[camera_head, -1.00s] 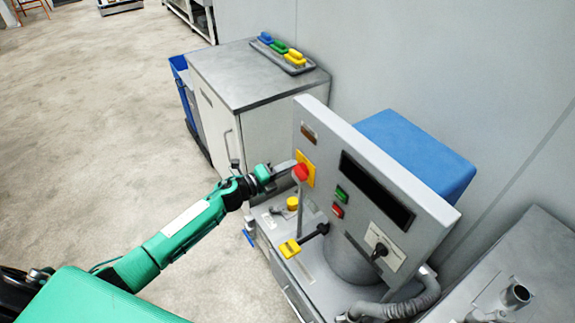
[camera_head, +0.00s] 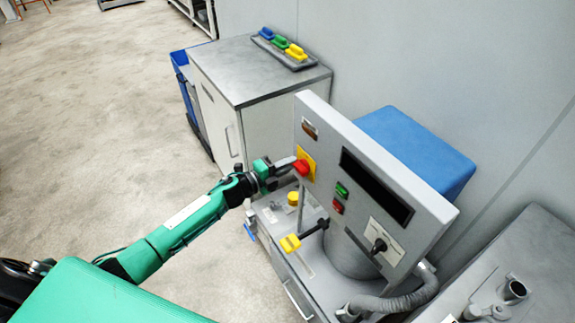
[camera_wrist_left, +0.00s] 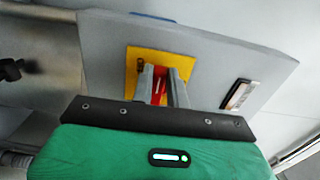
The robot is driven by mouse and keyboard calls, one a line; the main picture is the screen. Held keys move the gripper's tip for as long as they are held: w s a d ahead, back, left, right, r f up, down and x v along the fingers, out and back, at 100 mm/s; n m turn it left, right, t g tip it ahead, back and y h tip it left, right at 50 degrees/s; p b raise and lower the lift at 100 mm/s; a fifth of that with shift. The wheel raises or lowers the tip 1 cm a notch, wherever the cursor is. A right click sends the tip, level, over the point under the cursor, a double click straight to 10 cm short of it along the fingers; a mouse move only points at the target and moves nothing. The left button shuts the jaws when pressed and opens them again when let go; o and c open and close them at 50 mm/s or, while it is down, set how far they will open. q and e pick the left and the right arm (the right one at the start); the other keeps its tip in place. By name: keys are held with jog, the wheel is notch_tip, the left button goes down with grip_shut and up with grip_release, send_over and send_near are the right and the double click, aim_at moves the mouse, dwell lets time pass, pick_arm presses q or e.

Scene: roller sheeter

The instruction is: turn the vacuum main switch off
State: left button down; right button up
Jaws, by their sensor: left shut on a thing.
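The red main switch (camera_head: 301,167) sits on a yellow plate (camera_head: 309,158) at the left part of the grey control panel (camera_head: 352,150). My left gripper (camera_head: 293,164) is at the switch, with its fingers shut on it. In the left wrist view the red switch (camera_wrist_left: 159,86) shows between the two grey fingers, in front of the yellow plate (camera_wrist_left: 180,62). The fingers and gripper body hide part of the switch. My right gripper is in neither view.
A green button (camera_head: 342,190) and a red button (camera_head: 338,207) are right of the switch. A black rotary knob (camera_head: 380,245) is at lower right. A yellow-handled lever (camera_head: 291,243) and a yellow knob (camera_head: 293,198) stand below. A grey cabinet (camera_head: 250,75) is behind; open floor lies left.

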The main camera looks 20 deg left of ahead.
pick_arm(q)
jog(key=c, duration=1.4)
grip_release()
jog(key=shift+b+v, duration=1.7)
jog(key=shift+v, duration=5.2)
